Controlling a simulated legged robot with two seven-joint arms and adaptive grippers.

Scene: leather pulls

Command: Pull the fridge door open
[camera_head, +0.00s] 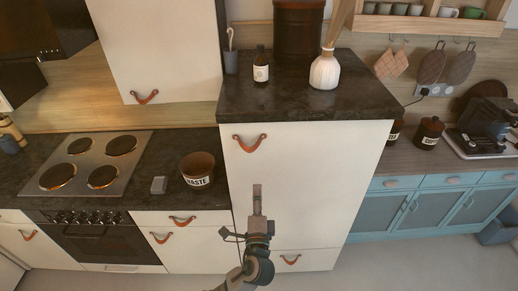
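The tall white unit in the middle, which looks like the fridge, has a broad white door (318,178) that looks closed. A brown leather pull (250,144) hangs near the door's upper left corner. My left gripper (257,190) points up in front of the door's lower left part. It is below the leather pull and appears apart from it. I see its fingers nearly edge-on, so the gap between them does not show. My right gripper is not in view.
The unit's dark top (300,98) holds a bottle, a brown canister and a white vase. Left are a hob (88,163), a waste pot (198,169) and an oven (103,243). Blue cabinets (440,208) stand right. Bare floor shows in front.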

